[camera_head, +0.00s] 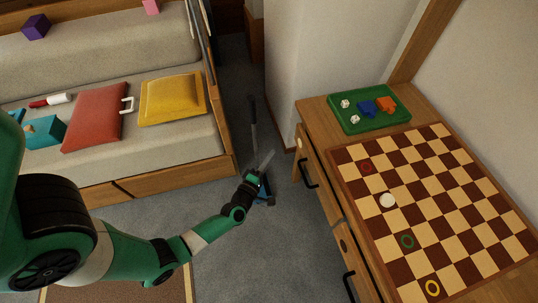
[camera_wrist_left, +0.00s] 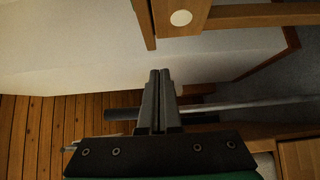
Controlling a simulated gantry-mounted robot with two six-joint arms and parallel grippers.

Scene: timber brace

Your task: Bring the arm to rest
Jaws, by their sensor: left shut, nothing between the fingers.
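My left arm (camera_head: 190,240), green and pale grey, reaches in from the left over the floor between the sofa and the cabinet. Its gripper (camera_head: 266,158) is in the air, apart from the cabinet. In the left wrist view its two grey fingers (camera_wrist_left: 160,75) lie together, shut with nothing between them. My right gripper is in neither view.
A wooden cabinet (camera_head: 318,178) on the right bears a checkerboard (camera_head: 445,215) with a white disc (camera_head: 387,200), and a green tray (camera_head: 368,125). The sofa (camera_head: 160,155) stands left, with red (camera_head: 97,117) and yellow (camera_head: 172,98) cushions.

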